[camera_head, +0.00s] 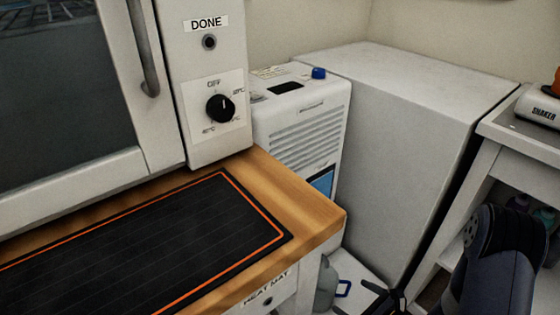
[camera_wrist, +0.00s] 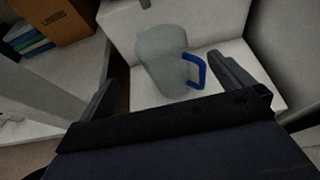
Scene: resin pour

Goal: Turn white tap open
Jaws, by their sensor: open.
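No white tap can be made out in either view. My gripper (camera_wrist: 162,70) is open, its two dark fingers spread on either side of the wrist view. Between and beyond them a grey, cloudy jug (camera_wrist: 160,48) with a blue handle (camera_wrist: 195,72) stands on a white surface. I cannot tell how far the fingers are from the jug, but nothing shows gripped. In the head view the jug (camera_head: 325,286) is partly hidden behind the wooden worktop, and my gripper's dark fingers (camera_head: 385,297) show at the bottom edge.
A white vented unit (camera_head: 308,125) with a blue knob (camera_head: 319,73) stands beside a large white box (camera_head: 400,110). A black heat mat (camera_head: 150,245) lies on the wooden worktop (camera_head: 318,212). A shaker (camera_head: 540,108) sits on the right table. A cardboard box (camera_wrist: 55,18) shows upper left.

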